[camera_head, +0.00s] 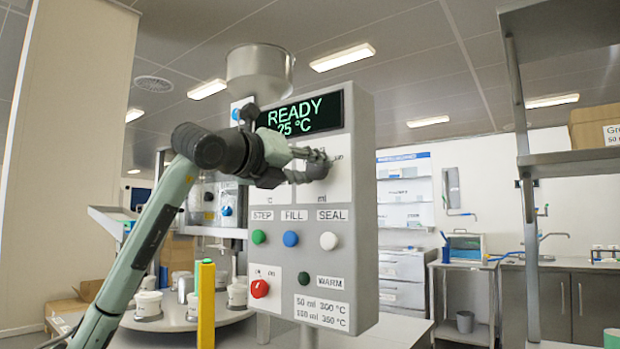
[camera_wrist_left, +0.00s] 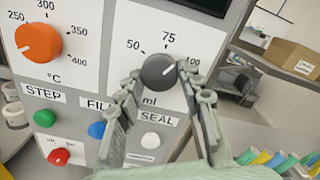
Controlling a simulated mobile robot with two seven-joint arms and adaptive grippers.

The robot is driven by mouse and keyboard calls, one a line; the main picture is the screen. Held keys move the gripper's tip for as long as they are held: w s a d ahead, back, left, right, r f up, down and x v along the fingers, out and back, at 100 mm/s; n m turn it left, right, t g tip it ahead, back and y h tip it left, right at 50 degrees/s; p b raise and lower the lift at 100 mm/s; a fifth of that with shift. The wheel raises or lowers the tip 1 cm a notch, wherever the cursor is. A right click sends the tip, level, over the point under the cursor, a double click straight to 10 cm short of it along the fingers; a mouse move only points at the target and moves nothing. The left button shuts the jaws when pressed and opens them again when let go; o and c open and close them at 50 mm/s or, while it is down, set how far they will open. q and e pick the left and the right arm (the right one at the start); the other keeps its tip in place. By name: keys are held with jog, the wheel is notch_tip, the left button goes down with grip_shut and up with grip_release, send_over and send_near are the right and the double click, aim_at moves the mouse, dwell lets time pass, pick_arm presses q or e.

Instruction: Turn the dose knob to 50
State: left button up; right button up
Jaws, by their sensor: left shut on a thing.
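The dose knob (camera_wrist_left: 157,71) is a dark grey round knob on the "ml" dial of the control panel (camera_head: 345,220). In the left wrist view its white mark points up and to the right, past the 75 label; the 50 label is at its upper left. My left gripper (camera_wrist_left: 162,76) is shut on the knob, one finger on each side. In the head view the gripper (camera_head: 318,166) covers most of the knob. My right gripper is not in view.
The display (camera_head: 300,114) reads READY 25 °C. An orange temperature knob (camera_wrist_left: 38,42) sits left of the dose knob. Below are the green (camera_head: 259,237), blue (camera_head: 291,239) and white (camera_head: 329,241) buttons and a red switch (camera_head: 260,289). A yellow post (camera_head: 206,305) stands in front.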

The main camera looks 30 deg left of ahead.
pick_arm(q)
jog(key=n+b, duration=0.1)
jog(key=n, duration=0.3)
jog(key=shift+n, duration=0.4)
jog(key=n+b, duration=0.1)
jog(key=n, duration=0.4)
jog(key=shift+d+b, duration=0.1)
jog(key=shift+b, duration=0.2)
jog(key=n, duration=0.4)
jog(key=shift+r+n+b, duration=0.1)
jog(key=shift+n+b, duration=0.2)
jog(key=shift+n, duration=2)
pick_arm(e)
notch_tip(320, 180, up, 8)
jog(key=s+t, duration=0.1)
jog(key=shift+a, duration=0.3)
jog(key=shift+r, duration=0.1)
pick_arm(q)
jog(key=o, duration=1.2)
jog(key=shift+c, duration=0.2)
